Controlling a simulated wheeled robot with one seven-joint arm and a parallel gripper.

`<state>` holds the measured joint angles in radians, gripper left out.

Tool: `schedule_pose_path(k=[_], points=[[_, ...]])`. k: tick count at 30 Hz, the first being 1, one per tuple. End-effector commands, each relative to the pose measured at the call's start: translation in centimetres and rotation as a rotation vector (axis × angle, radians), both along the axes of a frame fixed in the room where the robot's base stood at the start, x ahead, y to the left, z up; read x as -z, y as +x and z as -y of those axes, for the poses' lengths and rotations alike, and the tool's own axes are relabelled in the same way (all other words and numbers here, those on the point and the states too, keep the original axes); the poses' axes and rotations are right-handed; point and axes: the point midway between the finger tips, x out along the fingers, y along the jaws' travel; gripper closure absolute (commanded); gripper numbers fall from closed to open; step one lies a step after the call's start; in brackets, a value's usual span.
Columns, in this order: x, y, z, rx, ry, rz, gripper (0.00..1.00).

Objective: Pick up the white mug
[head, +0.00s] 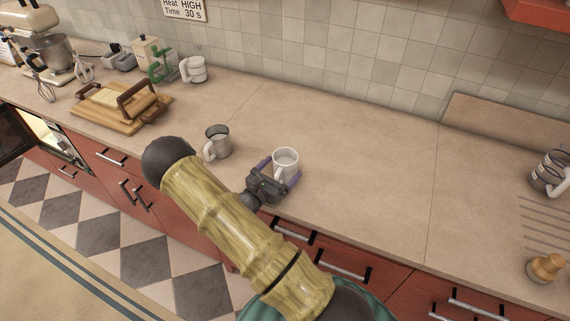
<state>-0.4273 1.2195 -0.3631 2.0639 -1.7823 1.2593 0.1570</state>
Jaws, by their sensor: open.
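The white mug (286,158) stands upright on the beige counter, near the middle of the head view. Its handle faces the lower left, toward my gripper. My gripper (281,172) is open at the mug's near side, with one purple finger to the left of the mug and the other to its right. I cannot tell whether either finger touches the mug. My arm covers part of the counter's front edge.
A grey mug-like vessel with a pale handle (219,143) stands close by on the left. A wooden board (103,118) and several appliances are at the far left. A glass jug (549,172) and a wooden object (546,268) are at the right. The counter behind the mug is clear.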

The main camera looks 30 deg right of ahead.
Motion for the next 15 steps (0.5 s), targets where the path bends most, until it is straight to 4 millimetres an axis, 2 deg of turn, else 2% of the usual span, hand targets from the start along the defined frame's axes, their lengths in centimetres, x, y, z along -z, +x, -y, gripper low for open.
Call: schedule_pose_path(k=[15], points=[[0.05,0.07,0.04,-0.001,0.0,0.0,0.04]])
